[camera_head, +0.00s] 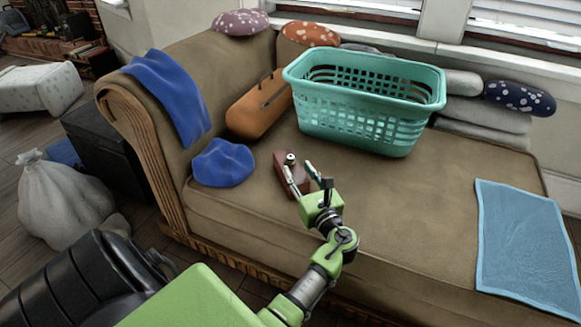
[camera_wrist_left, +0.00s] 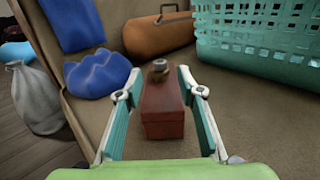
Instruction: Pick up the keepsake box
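The keepsake box (camera_head: 299,178) looks like a small reddish-brown box on the sofa seat, with a small rounded metallic item or knob on its top. It also shows in the middle of the left wrist view (camera_wrist_left: 163,112). My left gripper (camera_head: 297,166) is open, with one finger on each side of the box. In the left wrist view the gripper (camera_wrist_left: 158,73) fingers flank the box, with a gap visible at least on the right side. Whether the left finger touches it cannot be told. My right gripper is not in view.
A teal laundry basket (camera_head: 365,105) stands behind and right of the box. A blue crumpled cloth (camera_head: 222,163) lies left, and an orange-brown case (camera_head: 258,105) behind. A light-blue towel (camera_head: 522,245) lies at right; the sofa seat (camera_head: 430,205) between is clear.

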